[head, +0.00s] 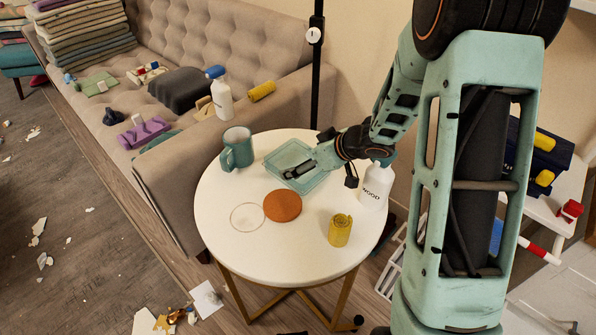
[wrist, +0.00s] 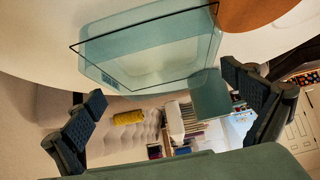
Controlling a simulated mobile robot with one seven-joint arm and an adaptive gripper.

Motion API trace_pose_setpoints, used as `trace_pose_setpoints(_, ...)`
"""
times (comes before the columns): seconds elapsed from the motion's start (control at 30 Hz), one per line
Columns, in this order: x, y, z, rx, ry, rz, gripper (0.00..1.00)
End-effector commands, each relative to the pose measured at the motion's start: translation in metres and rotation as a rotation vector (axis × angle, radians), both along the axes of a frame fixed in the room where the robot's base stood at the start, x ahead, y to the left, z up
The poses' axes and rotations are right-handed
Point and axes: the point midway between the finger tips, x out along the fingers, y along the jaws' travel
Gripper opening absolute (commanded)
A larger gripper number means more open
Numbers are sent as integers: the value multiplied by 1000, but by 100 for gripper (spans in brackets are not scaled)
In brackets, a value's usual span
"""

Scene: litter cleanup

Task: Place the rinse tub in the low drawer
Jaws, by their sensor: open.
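The rinse tub, a shallow translucent teal rectangular tub (head: 284,155), sits on the round white table, between the mug and the white bottle. It fills the upper part of the wrist view (wrist: 150,45), with a thin dark outline across it. My gripper (head: 299,172) is over the tub's near side in the head view and hides part of it. In the wrist view my gripper (wrist: 163,88) has its fingers spread wide with nothing between the pads. I cannot tell if the fingers touch the tub. I cannot make out the low drawer in either view.
A cluttered sofa (head: 190,160) stands behind left. Litter lies on the floor.

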Motion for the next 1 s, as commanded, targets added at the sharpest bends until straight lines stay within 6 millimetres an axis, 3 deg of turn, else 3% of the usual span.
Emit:
trace_pose_setpoints(0.1,10,10,-17,0,1,2,100)
trace_pose_setpoints(0.4,13,14,-18,1,-1,0,99)
trace_pose_setpoints(0.77,13,14,-18,1,-1,0,61)
trace_pose_setpoints(1.0,13,13,-12,1,-2,1,61)
